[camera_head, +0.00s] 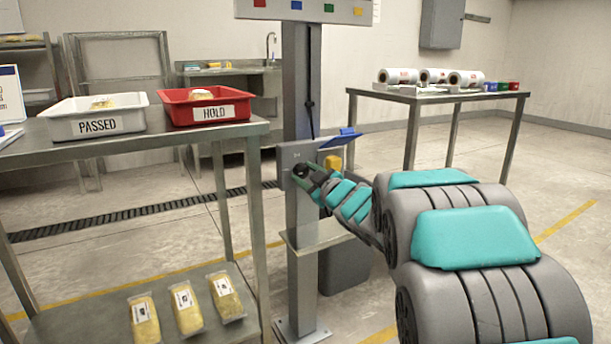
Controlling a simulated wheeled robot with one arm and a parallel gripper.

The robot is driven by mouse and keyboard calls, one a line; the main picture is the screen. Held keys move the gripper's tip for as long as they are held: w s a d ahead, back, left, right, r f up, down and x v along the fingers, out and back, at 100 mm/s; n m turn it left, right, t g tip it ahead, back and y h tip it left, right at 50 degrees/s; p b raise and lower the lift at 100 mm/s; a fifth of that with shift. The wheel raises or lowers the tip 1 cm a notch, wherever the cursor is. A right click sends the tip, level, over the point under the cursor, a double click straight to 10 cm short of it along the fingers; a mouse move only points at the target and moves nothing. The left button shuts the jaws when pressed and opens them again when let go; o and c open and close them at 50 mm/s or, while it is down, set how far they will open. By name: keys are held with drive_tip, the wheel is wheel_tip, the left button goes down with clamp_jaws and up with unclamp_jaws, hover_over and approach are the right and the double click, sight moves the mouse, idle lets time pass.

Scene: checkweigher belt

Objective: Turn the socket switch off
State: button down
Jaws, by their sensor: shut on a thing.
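A grey switch box (291,151) is fixed to the tall grey post in the middle of the view. On its face is a dark round knob (300,170), which I take to be the socket switch. My gripper (304,174) reaches in from the right and is shut on this knob. The fingers cover part of the knob, so its exact setting cannot be read. A yellow part (333,162) and a blue flap (340,140) sit at the right side of the box.
A steel table at left holds a white PASSED tray (98,126) and a red HOLD tray (206,113). Several yellow packs lie on its lower shelf (85,325). A table with film rolls (438,97) stands at back right. A grey bin (345,268) is behind the post.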

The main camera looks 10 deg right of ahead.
drive_tip(key=shift+r, duration=0.1)
drive_tip(key=shift+c, duration=1.9)
unclamp_jaws()
drive_tip(key=v, duration=0.8)
drive_tip(key=shift+p, duration=0.45)
